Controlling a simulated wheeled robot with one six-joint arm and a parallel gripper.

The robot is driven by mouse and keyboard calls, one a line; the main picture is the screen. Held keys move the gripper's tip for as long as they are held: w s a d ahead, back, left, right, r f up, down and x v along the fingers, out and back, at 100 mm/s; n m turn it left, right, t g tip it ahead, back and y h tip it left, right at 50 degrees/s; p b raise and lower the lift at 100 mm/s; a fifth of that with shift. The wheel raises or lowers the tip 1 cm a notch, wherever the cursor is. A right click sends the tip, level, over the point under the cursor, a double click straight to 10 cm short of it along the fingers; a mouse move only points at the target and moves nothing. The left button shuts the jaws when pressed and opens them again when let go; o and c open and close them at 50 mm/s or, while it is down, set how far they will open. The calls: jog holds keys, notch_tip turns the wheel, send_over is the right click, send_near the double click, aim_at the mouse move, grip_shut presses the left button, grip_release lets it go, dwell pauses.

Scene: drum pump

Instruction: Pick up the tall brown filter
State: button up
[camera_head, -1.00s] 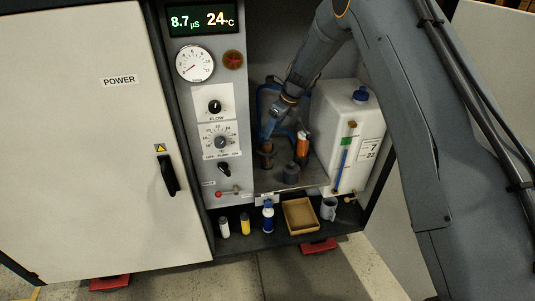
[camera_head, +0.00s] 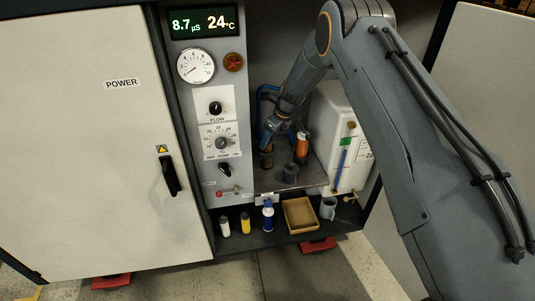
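A brown cylinder (camera_head: 266,160), which looks like the brown filter, stands at the left of the grey shelf (camera_head: 305,181) inside the cabinet.
A white tank (camera_head: 340,125) stands right of the shelf, partly behind my arm. The control panel (camera_head: 221,165) is close on the left. Below are several bottles, including a blue and white one (camera_head: 268,217), a cardboard tray (camera_head: 314,228) and a grey mug (camera_head: 328,207).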

grip_shut()
jog(key=shift+r, duration=0.15)
